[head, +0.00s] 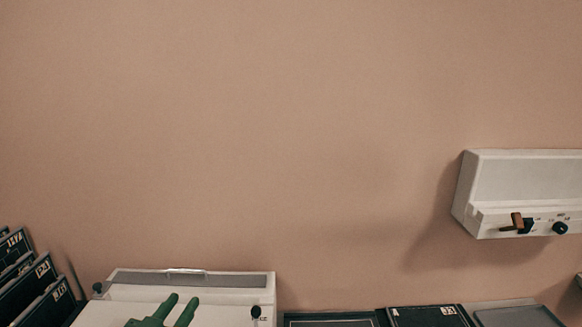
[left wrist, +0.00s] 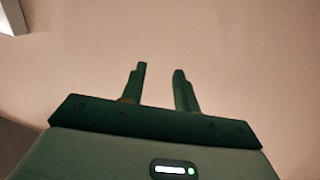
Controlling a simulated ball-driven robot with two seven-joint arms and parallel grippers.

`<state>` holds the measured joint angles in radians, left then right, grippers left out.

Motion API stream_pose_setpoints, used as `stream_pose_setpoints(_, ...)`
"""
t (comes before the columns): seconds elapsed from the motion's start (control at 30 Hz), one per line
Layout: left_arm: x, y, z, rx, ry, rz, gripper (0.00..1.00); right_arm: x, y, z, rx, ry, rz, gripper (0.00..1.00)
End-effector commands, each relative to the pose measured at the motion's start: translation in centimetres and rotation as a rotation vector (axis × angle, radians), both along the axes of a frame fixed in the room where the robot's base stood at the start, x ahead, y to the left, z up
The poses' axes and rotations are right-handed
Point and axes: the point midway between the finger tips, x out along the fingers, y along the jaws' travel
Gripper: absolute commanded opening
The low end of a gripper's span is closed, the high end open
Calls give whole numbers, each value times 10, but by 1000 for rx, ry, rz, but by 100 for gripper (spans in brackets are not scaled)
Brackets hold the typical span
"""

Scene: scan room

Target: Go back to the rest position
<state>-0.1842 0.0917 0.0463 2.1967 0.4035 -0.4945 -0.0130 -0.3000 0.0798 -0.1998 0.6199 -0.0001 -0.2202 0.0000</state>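My left gripper (head: 180,309) shows at the bottom of the head view, its two green fingers pointing up in front of a white machine. In the left wrist view its fingers (left wrist: 160,82) stand apart with nothing between them, against the plain wall. The gripper is open and empty. My right gripper shows in neither view.
The white machine (head: 230,297) stands at the bottom left. Dark labelled folders (head: 20,270) stand left of it. Dark flat cassettes (head: 425,316) lie at the bottom right. A white wall box (head: 520,180) with knobs hangs at the right. The wall between is bare.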

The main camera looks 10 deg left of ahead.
Motion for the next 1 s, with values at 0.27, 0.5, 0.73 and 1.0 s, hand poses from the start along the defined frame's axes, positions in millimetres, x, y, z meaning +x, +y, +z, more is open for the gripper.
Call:
stream_pose_setpoints(0.27, -104, 5, -112, 571, 593, -1, 31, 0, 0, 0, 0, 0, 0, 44)
stream_pose_setpoints(0.5, -189, 40, -136, 899, 944, 40, 31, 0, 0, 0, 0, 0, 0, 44)
stream_pose_setpoints(0.73, -192, 29, -221, 878, 1034, -39, 31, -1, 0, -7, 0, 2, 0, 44)
stream_pose_setpoints(1.0, -215, 5, -364, 745, 1135, -162, 31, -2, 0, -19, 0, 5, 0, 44)
